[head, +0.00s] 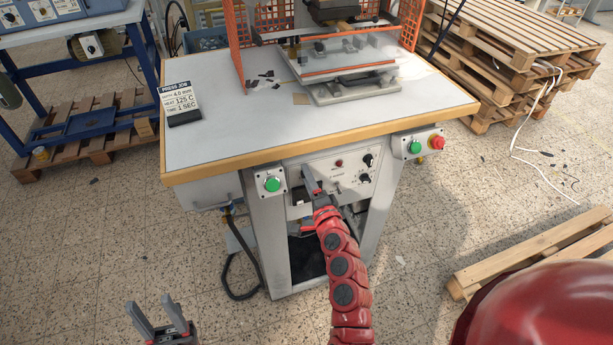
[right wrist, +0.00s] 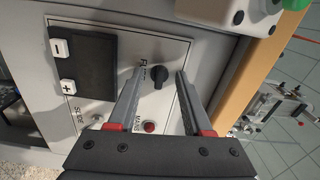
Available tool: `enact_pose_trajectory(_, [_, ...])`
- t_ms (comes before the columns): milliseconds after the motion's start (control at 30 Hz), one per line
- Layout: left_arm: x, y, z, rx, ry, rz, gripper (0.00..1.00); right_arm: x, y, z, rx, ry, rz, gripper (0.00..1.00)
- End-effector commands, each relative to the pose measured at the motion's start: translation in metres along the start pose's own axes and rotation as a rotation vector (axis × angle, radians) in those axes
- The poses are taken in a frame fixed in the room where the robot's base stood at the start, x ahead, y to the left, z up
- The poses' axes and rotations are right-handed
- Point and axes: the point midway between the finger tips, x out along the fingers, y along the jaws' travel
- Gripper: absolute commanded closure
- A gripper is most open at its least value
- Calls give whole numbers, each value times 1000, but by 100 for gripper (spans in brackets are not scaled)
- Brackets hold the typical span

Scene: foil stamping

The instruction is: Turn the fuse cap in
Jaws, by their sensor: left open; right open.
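The fuse cap (right wrist: 161,77) is a black round knob with a ridge across it, beside a partly covered label that seems to read FUSE, on the pale control panel (right wrist: 183,52). In the right wrist view it shows between the tips of my right gripper (right wrist: 160,74), which is open with one finger on each side. I cannot tell whether the fingers touch it. In the head view my right gripper (head: 327,188) is in front of the panel's left part, and I cannot make out the cap there. My left gripper (head: 150,302) is open and empty, low at the left.
A red lamp (right wrist: 149,127) and a toggle switch (right wrist: 97,117) sit near the cap. Two other black knobs (head: 368,160) are further right on the panel. Pallets (head: 520,40) stand at the right.

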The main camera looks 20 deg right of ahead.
Motion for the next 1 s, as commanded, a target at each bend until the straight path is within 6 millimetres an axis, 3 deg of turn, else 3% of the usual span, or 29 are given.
enact_pose_trajectory(367, [-1,0,0,0,0,0,50,-4,1,0,0,0,1,50])
enact_pose_trajectory(1000, [-11,0,2,0,0,0,50,-60,2,0,-1,-1,0,50])
